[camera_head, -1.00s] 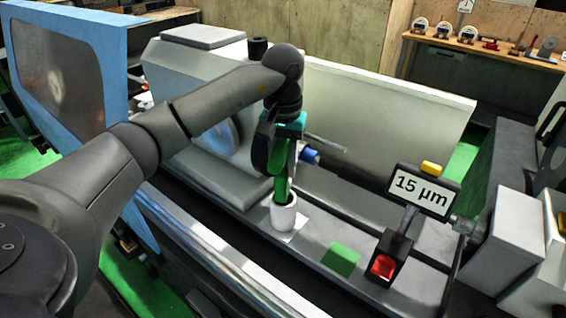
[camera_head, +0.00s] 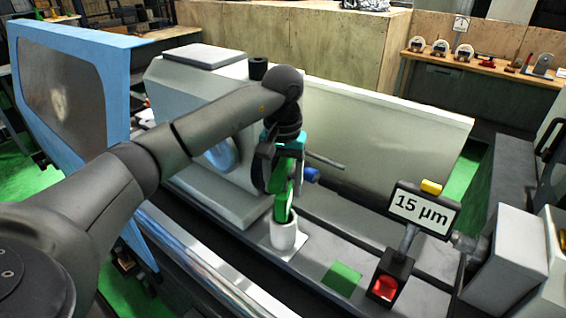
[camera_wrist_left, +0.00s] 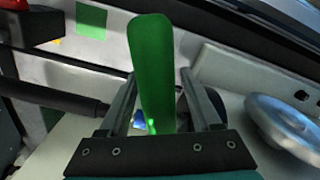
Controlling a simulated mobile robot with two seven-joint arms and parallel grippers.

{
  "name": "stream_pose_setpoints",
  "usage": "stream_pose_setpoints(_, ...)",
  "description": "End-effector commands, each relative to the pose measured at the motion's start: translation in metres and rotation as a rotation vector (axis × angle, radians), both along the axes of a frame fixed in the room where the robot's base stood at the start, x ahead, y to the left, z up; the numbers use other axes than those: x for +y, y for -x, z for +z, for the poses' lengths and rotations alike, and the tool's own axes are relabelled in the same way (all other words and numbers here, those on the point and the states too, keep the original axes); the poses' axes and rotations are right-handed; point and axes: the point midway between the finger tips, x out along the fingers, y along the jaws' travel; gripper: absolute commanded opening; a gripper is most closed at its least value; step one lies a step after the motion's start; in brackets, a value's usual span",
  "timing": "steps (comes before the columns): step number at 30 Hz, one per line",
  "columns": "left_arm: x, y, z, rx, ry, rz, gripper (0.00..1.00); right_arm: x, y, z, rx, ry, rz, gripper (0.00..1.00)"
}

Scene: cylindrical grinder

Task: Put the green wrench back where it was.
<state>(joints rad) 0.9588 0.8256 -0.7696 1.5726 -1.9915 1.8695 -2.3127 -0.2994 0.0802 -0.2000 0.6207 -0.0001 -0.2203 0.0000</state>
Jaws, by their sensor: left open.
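The green wrench (camera_head: 282,208) stands nearly upright above the machine bed in the head view. Its lower end meets the mouth of a white cup (camera_head: 284,238); how deep it sits inside is hidden. My left gripper (camera_head: 287,178) is around the wrench's upper part, pointing down. In the left wrist view, the wrench's green end (camera_wrist_left: 151,60) lies between the two fingers of my left gripper (camera_wrist_left: 158,85). The fingers are open, with a gap showing beside the wrench. My right gripper is in neither view.
A display reading 15 µm (camera_head: 423,210) and a black block with a red face (camera_head: 388,282) stand to the right. A green square (camera_head: 342,278) lies on the bed near the cup. The light grey guard (camera_head: 390,125) rises behind; a blue-framed panel (camera_head: 80,95) stands left.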

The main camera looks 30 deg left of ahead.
Motion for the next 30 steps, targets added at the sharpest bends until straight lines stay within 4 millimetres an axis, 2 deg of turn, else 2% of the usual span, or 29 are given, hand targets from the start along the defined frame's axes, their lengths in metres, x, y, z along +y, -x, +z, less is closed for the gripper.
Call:
stream_pose_setpoints(11, 0.000, -0.001, 0.071, -0.007, 0.000, 0.000, 0.65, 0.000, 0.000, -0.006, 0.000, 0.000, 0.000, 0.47)
stream_pose_setpoints(16, 0.001, -0.001, 0.098, -0.006, -0.002, 0.002, 0.65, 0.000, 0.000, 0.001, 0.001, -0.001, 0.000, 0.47)
stream_pose_setpoints(22, 0.000, -0.001, 0.116, -0.002, 0.000, 0.001, 0.65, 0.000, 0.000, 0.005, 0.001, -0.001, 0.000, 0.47)
stream_pose_setpoints(30, 0.000, 0.000, 0.120, -0.001, 0.001, 0.001, 0.65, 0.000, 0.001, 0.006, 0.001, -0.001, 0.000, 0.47)
